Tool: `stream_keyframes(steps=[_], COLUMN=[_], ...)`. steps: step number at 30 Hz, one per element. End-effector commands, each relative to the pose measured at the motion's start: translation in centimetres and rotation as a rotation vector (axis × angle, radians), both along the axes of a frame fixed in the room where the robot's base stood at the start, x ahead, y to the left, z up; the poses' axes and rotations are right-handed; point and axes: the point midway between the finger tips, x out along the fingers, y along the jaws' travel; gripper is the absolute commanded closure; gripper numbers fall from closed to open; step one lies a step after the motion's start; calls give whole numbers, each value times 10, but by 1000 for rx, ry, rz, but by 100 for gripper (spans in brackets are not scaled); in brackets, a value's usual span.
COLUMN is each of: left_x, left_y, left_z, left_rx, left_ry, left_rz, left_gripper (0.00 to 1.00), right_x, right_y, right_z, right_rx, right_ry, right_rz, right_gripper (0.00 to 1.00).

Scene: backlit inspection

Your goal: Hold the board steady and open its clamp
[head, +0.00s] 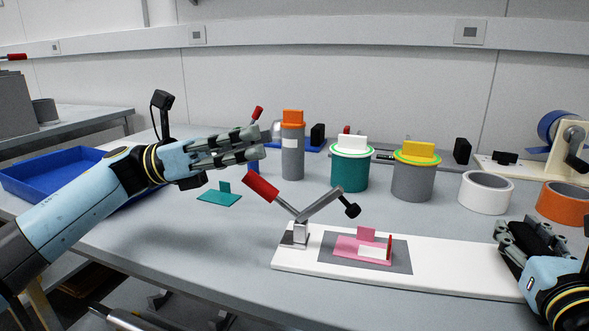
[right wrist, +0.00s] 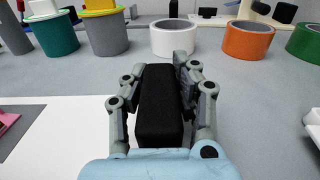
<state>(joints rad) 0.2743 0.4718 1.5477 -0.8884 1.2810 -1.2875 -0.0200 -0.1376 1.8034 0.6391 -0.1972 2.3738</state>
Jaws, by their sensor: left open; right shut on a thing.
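The white board (head: 450,285) lies on the table, with a grey patch (head: 338,261) and a pink part (head: 349,244) on it. The clamp (head: 300,234) stands at the board's left end. Its red handle (head: 261,187) tilts up to the left, and its bar is raised with the black pad (head: 350,208) apart from the pink part. My left gripper (head: 262,144) is open and empty above and behind the red handle. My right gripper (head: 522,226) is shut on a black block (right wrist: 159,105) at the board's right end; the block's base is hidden.
Behind the board stand a grey bottle (head: 292,160), a teal tub (head: 350,173), a grey tub (head: 412,181), a white tape roll (head: 486,193) and an orange roll (head: 563,203). A teal bracket (head: 219,197) lies left of the clamp. A blue tray (head: 55,178) is at far left.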

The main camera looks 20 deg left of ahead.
Motion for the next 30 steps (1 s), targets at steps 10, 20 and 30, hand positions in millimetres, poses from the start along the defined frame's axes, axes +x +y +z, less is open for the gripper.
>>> stream_keyframes(steps=[10, 20, 30], left_x=[0, 0, -20], left_y=[0, 5, 99], left_z=[41, 35, -57], left_rx=[1, 15, 230], left_ry=[1, 5, 56], left_rz=[1, 1, -35], left_gripper=[54, 54, 54], right_x=[-1, -1, -1], right_y=[0, 0, 0], right_z=[-3, -3, -3], right_rx=[-3, -3, -3], right_ry=[6, 6, 6], right_rz=[2, 1, 2], right_gripper=[100, 100, 100])
